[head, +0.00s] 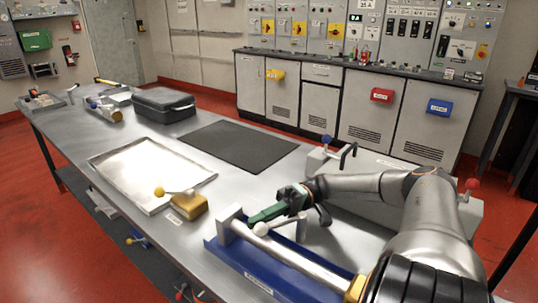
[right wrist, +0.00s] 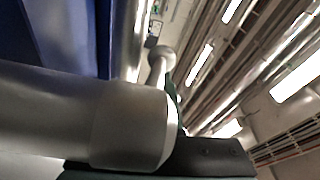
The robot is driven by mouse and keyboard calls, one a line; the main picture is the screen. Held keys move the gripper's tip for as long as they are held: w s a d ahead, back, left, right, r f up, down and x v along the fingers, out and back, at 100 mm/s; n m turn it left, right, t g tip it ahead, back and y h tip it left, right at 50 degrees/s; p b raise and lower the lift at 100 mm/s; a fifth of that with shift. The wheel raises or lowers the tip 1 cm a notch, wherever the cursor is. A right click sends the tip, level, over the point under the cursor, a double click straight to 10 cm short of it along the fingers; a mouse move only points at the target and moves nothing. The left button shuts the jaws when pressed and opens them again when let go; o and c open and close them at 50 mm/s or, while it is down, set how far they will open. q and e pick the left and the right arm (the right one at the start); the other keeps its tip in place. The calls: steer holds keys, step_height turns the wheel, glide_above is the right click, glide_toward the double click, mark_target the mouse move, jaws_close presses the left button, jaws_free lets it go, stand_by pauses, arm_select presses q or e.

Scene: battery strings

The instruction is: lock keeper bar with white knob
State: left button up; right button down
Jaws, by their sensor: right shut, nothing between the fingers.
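A silver keeper bar (head: 290,258) lies along a blue holder (head: 232,262) at the front of the bench. A white knob (head: 261,229) sits over the bar near its far end, on a lever reaching toward a grey post. My right gripper (head: 256,217), with green fingers, is shut and empty, just behind the knob; I cannot tell whether it touches it. In the right wrist view a large grey cylinder with a pale end (right wrist: 130,125) fills the left, close to a dark finger, and a pale rounded stem stands behind. My left gripper is not in view.
A yellow block with a yellow-knobbed lever (head: 187,207) stands beside a shallow metal tray (head: 95,161). A black mat (head: 240,146) and a dark case (head: 163,110) lie farther back. A grey box with red and blue knobs (head: 460,212) stands behind my right arm.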

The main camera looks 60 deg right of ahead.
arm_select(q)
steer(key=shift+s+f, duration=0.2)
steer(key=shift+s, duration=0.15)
arm_select(e)
steer(key=shift+s+a+f+g, duration=0.15)
steer(key=shift+s+a+g, duration=0.1)
steer(key=shift+s+g, duration=0.1)
steer(key=r, duration=0.1)
steer(key=r+p, duration=0.1)
steer(key=r, duration=0.1)
steer(key=shift+w+d+r, duration=0.15)
steer(key=shift+w, duration=0.05)
arm_select(q)
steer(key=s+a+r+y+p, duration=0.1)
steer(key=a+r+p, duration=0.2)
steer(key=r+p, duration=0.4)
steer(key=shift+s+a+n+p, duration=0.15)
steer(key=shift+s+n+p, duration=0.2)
steer(key=shift+p, duration=1.1)
arm_select(e)
steer(key=s+a+r, duration=0.8)
steer(key=a+r, duration=0.2)
steer(key=shift+s+a, duration=0.3)
steer(key=shift+s, duration=0.1)
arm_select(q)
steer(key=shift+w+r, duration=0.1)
